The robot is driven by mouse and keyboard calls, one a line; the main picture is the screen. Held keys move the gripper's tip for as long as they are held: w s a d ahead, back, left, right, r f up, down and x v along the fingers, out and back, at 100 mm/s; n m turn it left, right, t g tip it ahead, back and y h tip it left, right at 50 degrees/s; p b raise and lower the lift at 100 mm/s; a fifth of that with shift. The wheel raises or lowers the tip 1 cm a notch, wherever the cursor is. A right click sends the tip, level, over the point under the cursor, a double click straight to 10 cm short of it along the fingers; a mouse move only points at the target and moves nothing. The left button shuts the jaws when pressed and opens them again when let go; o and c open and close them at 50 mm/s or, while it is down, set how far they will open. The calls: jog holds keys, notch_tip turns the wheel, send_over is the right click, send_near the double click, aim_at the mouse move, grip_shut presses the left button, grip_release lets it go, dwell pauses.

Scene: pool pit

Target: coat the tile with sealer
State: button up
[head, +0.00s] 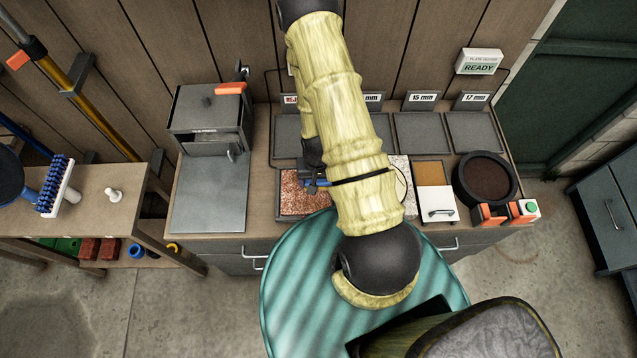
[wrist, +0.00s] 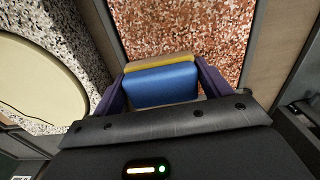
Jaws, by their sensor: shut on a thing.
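My gripper (wrist: 160,84) is shut on a blue block with a yellow edge (wrist: 160,86), its purple fingers on either side. In the wrist view the block is over a red speckled tile-like surface (wrist: 187,30); I cannot tell whether it touches. In the head view this red speckled surface (head: 297,191) lies in a grey-edged tray on the bench, and my gripper (head: 318,184) is at its right side, mostly hidden by my arm.
A black round pan (head: 484,178) with brown contents stands at the bench's right. Labelled trays (head: 420,133) line the back. A grey box (head: 208,110) stands at left. A side table holds a blue brush (head: 55,185).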

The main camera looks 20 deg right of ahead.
jog(key=shift+w+d, duration=0.25)
jog(key=shift+w, duration=0.3)
jog(key=shift+w+d, duration=0.2)
jog(key=shift+w, duration=0.3)
jog(key=shift+w+d, duration=0.35)
jog(key=shift+w, duration=0.5)
jog(key=shift+w+d, duration=0.35)
jog(key=shift+w, duration=0.45)
jog(key=shift+r+p, duration=1.95)
jog(key=shift+r, duration=1)
notch_tip(320, 180, up, 3)
jog(key=shift+p, duration=1)
